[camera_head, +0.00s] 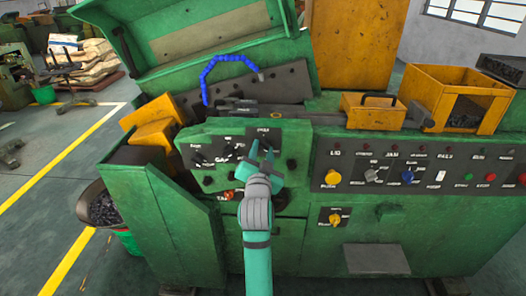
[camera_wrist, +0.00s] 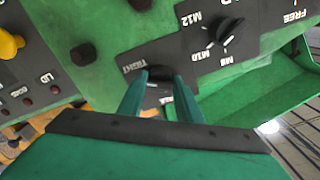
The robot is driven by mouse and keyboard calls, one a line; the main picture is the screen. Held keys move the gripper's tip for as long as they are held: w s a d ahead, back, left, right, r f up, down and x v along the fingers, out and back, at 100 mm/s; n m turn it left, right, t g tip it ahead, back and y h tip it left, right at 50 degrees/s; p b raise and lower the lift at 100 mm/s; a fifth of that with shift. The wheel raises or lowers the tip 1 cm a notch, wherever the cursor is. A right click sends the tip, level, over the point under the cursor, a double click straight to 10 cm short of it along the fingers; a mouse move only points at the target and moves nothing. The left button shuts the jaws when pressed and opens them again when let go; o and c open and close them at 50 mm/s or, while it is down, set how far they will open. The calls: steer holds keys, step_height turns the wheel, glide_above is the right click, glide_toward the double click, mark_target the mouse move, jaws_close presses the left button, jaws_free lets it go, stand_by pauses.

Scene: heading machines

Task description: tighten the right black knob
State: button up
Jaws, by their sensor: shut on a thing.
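My gripper (camera_head: 263,152) reaches up to the green machine's small control panel, its fingers at the black plate at the panel's upper right. In the wrist view, which is turned over, my gripper (camera_wrist: 161,82) has a finger on each side of a black knob (camera_wrist: 160,73) beside the word TIGHT and is shut on it. In the head view my gripper covers the knob.
A selector dial (camera_wrist: 230,35) marked M8, M10 and M12 sits close by. Another plain black knob (camera_wrist: 84,55) is on the other side, at the panel's right (camera_head: 291,163). A row of coloured controls (camera_head: 408,177) lies further right. A yellow bin (camera_head: 458,98) stands above.

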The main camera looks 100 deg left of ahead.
steer(key=shift+w+f, duration=0.1)
steer(key=o, duration=1)
steer(key=shift+w, duration=0.1)
steer(key=shift+o, duration=0.2)
steer(key=shift+s, duration=0.3)
steer(key=w+d, duration=0.1)
steer(key=d, duration=0.9)
steer(key=shift+d, duration=0.4)
steer(key=shift+w, duration=0.1)
